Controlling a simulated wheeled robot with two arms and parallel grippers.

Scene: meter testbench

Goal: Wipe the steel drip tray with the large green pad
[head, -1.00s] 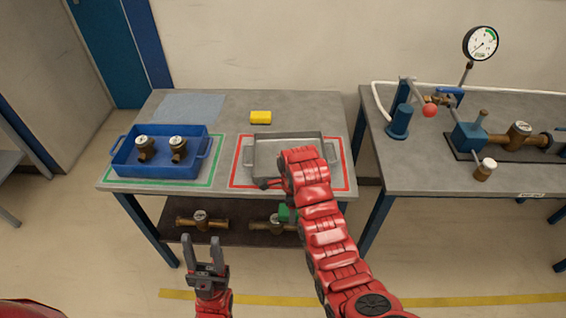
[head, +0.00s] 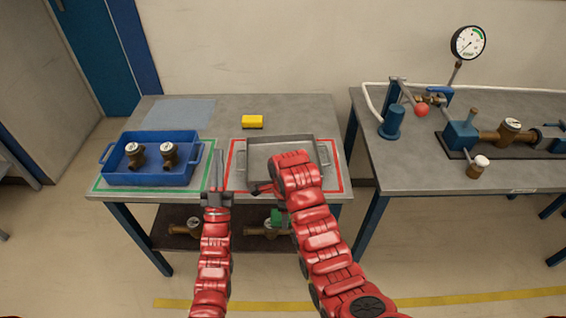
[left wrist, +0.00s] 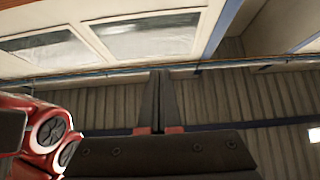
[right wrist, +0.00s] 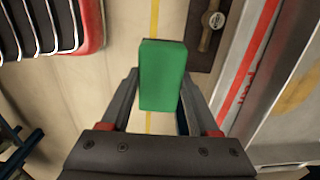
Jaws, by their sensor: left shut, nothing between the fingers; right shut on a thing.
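The steel drip tray (head: 327,153) lies inside a red outline on the left table, partly covered by my right arm. It also shows at the right of the right wrist view (right wrist: 294,95). My right gripper (right wrist: 160,85) is shut on the large green pad (right wrist: 163,62) and points down. The pad, mostly hidden in the head view (head: 277,214), hangs in front of the table's front edge, apart from the tray. My left gripper (head: 217,192) is shut and empty, fingers together, left of the tray by the table's front edge. Its fingers also show in the left wrist view (left wrist: 157,100).
A blue crate (head: 150,180) with two meters stands in a green outline at the left. A yellow sponge (head: 253,121) lies behind the tray. Brass meters are on the lower shelf (head: 160,238). A second table (head: 420,175) with a gauge rig stands at the right.

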